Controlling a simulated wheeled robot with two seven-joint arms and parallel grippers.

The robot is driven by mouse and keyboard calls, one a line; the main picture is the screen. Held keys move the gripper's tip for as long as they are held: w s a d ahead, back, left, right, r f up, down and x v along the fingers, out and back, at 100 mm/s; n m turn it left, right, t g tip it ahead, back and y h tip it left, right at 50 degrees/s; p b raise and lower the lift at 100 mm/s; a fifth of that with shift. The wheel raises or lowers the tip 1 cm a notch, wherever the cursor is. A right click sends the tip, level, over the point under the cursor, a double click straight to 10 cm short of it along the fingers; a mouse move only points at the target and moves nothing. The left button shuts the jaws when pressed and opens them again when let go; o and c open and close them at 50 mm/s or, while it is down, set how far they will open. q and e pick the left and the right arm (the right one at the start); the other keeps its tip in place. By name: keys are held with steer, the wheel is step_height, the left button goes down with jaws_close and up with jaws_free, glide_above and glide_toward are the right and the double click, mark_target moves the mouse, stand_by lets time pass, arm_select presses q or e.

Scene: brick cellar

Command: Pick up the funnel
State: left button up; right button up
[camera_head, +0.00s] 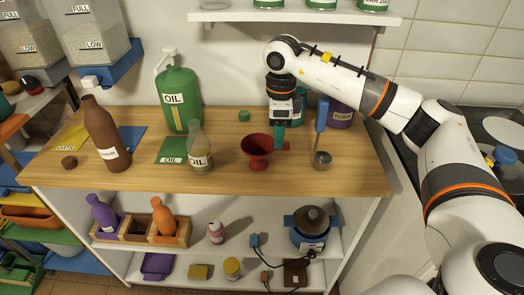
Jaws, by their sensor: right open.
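The red funnel (257,148) stands on the wooden counter (345,181), right of the middle, with its wide mouth up. My right gripper (284,128) hangs down from above, just behind and to the right of the funnel. It is open, and one teal finger is close beside the funnel's right rim. I cannot tell whether that finger touches the rim. The other finger is partly hidden by the gripper body. My left gripper is not in view.
A ladle-like tool with a blue handle (321,118) stands right of the funnel, and a purple flour container (341,113) is behind it. A small oil bottle (199,154), green oil jug (180,97) and brown bottle (103,135) stand to the left. A shelf (300,16) hangs above.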

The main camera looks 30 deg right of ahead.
steer(key=f, duration=0.2)
steer(key=f+p, duration=0.1)
steer(key=f, duration=0.1)
steer(key=shift+s+d+f, duration=0.15)
steer(key=shift+d+f, duration=0.05)
steer(key=shift+f, duration=0.3)
steer(key=shift+c, duration=0.6)
jaws_close()
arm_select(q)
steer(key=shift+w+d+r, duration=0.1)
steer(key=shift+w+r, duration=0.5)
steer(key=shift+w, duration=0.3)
